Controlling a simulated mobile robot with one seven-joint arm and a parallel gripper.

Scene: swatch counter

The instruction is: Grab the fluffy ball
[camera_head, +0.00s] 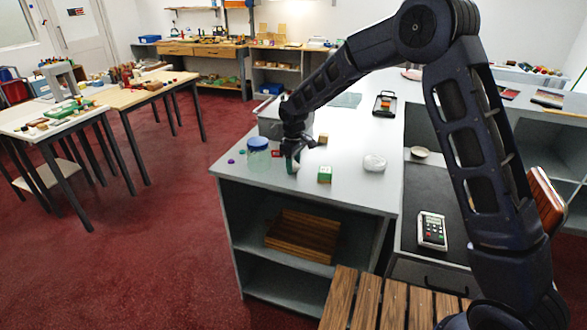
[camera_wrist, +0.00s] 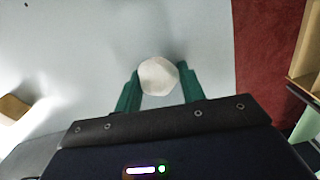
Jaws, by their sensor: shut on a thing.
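An off-white, roundish ball (camera_wrist: 158,77) with a slightly faceted surface sits between the green fingers of my gripper (camera_wrist: 160,84) in the wrist view. The fingers touch it on both sides and are shut on it. No fluff can be made out, but it is the only ball-like thing at the fingers. In the head view my gripper (camera_head: 292,162) points down at the front part of the grey counter (camera_head: 340,190), and the ball is mostly hidden by the fingers. I cannot tell whether the ball still touches the counter.
A blue-lidded jar (camera_head: 258,156) stands close left of my gripper. A green-sided block (camera_head: 325,174) and a white lumpy thing (camera_head: 374,163) lie to the right. A wooden block (camera_head: 323,140) lies behind. The counter's front edge is near.

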